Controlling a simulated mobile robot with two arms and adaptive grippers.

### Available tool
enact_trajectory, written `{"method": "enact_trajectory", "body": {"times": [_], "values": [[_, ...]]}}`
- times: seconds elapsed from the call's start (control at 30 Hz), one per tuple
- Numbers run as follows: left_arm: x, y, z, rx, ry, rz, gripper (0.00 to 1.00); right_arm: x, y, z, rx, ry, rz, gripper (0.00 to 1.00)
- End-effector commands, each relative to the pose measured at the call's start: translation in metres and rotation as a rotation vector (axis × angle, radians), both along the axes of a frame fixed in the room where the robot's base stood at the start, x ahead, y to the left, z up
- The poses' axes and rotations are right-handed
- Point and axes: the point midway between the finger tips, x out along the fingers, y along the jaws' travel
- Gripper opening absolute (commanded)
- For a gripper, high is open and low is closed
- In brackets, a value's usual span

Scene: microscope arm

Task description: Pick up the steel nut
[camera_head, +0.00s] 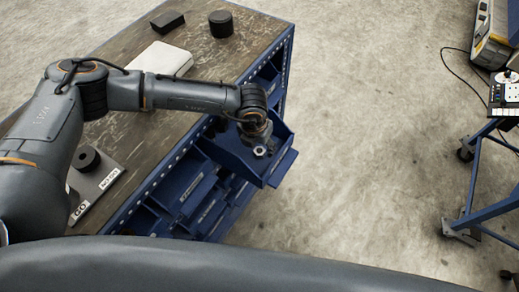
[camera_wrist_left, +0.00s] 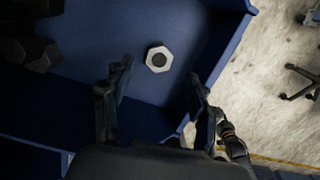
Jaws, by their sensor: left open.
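The steel nut (camera_wrist_left: 158,59) is a light grey hexagon with a dark hole. It lies in an open blue drawer (camera_wrist_left: 95,50), and it also shows as a small bright spot in the head view (camera_head: 259,151). My left gripper (camera_wrist_left: 160,78) is open. Its two dark fingers are on either side below the nut in the wrist view, apart from it. In the head view, the left gripper (camera_head: 257,138) is over the drawer, right by the nut. How high it is above the drawer floor is hard to tell. My right gripper is not in view.
The drawer walls stand close around the nut. The workbench (camera_head: 120,50) carries a white box (camera_head: 160,60), a black cylinder (camera_head: 221,24) and a black block (camera_head: 168,22). Dark, unclear objects (camera_wrist_left: 28,45) sit at the wrist view's left. Open floor (camera_head: 370,120) lies to the right.

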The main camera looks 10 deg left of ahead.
Motion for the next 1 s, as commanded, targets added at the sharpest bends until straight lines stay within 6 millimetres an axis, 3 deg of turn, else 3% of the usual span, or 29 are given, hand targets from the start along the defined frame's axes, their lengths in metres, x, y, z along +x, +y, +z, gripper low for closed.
{"method": "enact_trajectory", "body": {"times": [0.1, 0.23, 0.4, 0.53, 0.8, 1.0], "values": [[0.006, 0.001, -0.011, 0.003, 0.002, 0.0, 0.58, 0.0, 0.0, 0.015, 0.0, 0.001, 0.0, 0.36], [0.008, -0.001, -0.029, 0.0, 0.003, 0.0, 0.58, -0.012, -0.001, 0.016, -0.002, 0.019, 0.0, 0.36], [0.009, -0.001, -0.036, -0.001, 0.002, -0.001, 0.58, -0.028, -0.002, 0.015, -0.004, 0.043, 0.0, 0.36], [0.009, -0.001, -0.036, -0.001, 0.002, -0.001, 0.58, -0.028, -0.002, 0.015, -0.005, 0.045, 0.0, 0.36], [0.009, -0.001, -0.035, -0.002, 0.002, 0.0, 0.03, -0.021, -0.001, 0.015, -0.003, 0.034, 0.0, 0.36], [0.009, -0.001, -0.035, -0.002, 0.002, 0.0, 0.0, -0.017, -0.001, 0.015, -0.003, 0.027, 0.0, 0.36]]}}
